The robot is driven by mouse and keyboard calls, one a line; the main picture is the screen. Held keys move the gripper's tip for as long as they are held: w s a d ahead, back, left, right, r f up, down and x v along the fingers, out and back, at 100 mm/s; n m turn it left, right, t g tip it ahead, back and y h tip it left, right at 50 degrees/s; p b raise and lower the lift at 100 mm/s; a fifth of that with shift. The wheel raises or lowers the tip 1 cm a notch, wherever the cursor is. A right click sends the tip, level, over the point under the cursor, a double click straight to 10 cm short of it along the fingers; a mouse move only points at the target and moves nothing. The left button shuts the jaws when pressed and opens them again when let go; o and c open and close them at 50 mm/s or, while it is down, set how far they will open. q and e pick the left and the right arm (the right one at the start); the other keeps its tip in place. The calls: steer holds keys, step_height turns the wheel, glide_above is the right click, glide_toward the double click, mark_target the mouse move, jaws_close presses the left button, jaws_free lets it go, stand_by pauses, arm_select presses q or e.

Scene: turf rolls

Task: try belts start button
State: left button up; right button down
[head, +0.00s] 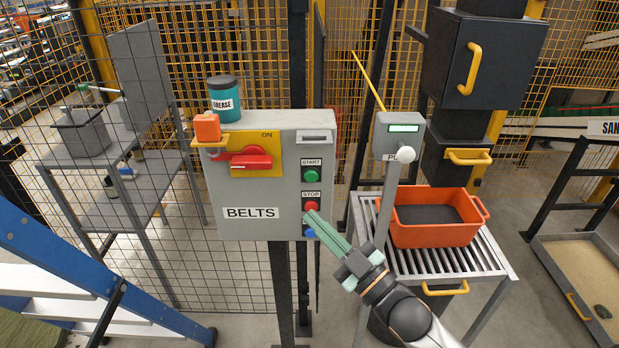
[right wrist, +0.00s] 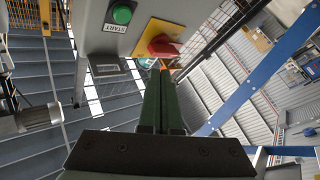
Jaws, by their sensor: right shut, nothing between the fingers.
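The grey control box (head: 230,190) labelled BELTS stands on a post in the middle of the head view. Its green START button (head: 311,175) is uncovered; it also shows in the right wrist view (right wrist: 122,14). The red STOP button (head: 311,206) sits below START, with a blue button (head: 310,234) under it, partly behind my fingers. A red rotary handle (head: 251,162) lies level on a yellow plate marked ON. My right gripper (head: 312,216) is shut and empty, its tips in front of the panel near STOP; contact cannot be told. My left gripper is out of view.
An orange padlock-like block (head: 207,127) and a GREASE tin (head: 223,95) are at the box's upper left. A grey post with a display (head: 399,128) and an orange crate (head: 435,235) on rollers stand right. A blue ladder (head: 60,255) is at left.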

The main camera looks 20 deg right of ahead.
steer(key=b, duration=0.3)
glide_toward(305, 176)
steer(key=shift+s+a+x, duration=0.1)
steer(key=shift+a+x, duration=0.1)
steer(key=shift+x, duration=0.65)
steer(key=shift+s+a+x, duration=0.1)
steer(key=shift+a+x, duration=0.05)
steer(key=shift+x, duration=0.75)
steer(key=shift+s+a+x, duration=0.1)
steer(key=shift+a+x, duration=0.1)
steer(key=shift+x, duration=0.65)
steer(key=shift+w, duration=0.15)
steer(key=shift+w+d, duration=0.1)
steer(key=shift+w, duration=0.15)
steer(key=shift+w+d+r, duration=0.1)
steer(key=shift+w+d, duration=0.05)
steer(key=shift+w, duration=0.25)
stand_by(0.4)
steer(key=shift+s, duration=0.15)
steer(key=shift+s+a+p, duration=0.25)
steer(key=shift+s+p, duration=0.2)
steer(key=shift+s, duration=0.2)
